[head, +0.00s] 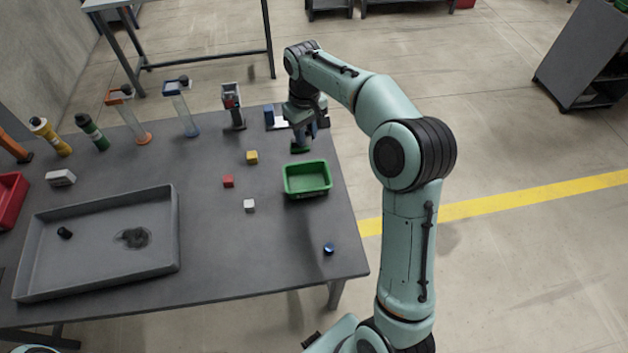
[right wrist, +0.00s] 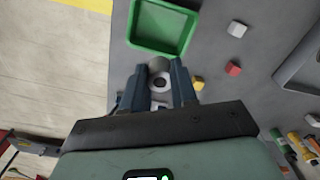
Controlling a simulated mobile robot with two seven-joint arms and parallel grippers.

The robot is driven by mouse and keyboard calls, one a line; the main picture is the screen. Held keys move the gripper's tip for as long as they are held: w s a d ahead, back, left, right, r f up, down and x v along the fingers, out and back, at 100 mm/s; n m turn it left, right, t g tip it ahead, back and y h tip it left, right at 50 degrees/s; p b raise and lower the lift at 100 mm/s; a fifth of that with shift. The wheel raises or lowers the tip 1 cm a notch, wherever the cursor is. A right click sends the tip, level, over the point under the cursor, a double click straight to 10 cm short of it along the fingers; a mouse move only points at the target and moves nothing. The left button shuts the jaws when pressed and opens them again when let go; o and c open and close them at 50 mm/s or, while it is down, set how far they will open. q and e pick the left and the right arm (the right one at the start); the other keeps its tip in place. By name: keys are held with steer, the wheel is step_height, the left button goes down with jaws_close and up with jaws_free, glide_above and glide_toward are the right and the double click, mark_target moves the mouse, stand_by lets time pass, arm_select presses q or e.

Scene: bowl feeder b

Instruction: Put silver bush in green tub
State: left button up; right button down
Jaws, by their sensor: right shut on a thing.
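My right gripper (head: 302,140) is over the far right part of the table, just behind the green tub (head: 308,178). In the right wrist view its two blue-grey fingers (right wrist: 162,84) are shut on the silver bush (right wrist: 161,73), a pale ring with a dark hole. The bush is hidden or too small to tell in the head view. The green tub stands upright and looks empty; it also shows ahead of the fingers in the right wrist view (right wrist: 160,48), apart from the bush. My left gripper is out of view.
Small yellow (head: 252,157), red (head: 228,181) and white (head: 249,205) blocks lie left of the tub. A blue round piece (head: 329,249) lies near the right edge. A large grey tray (head: 178,230) fills the left. Several upright fixtures line the back.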

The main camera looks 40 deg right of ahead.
steer(key=b, duration=0.2)
glide_above(307, 185)
step_height(307, 185, down, 14)
steer(key=shift+f, duration=0.15)
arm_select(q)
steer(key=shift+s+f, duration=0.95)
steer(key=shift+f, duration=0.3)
arm_select(e)
steer(key=shift+d+f, duration=0.1)
steer(key=shift+f, duration=2.55)
steer(key=shift+f, duration=0.1)
steer(key=c, duration=0.9)
jaws_free()
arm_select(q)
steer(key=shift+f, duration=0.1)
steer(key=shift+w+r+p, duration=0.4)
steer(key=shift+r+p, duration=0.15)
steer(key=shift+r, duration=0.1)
arm_select(e)
step_height(307, 185, up, 12)
steer(key=shift+r, duration=0.15)
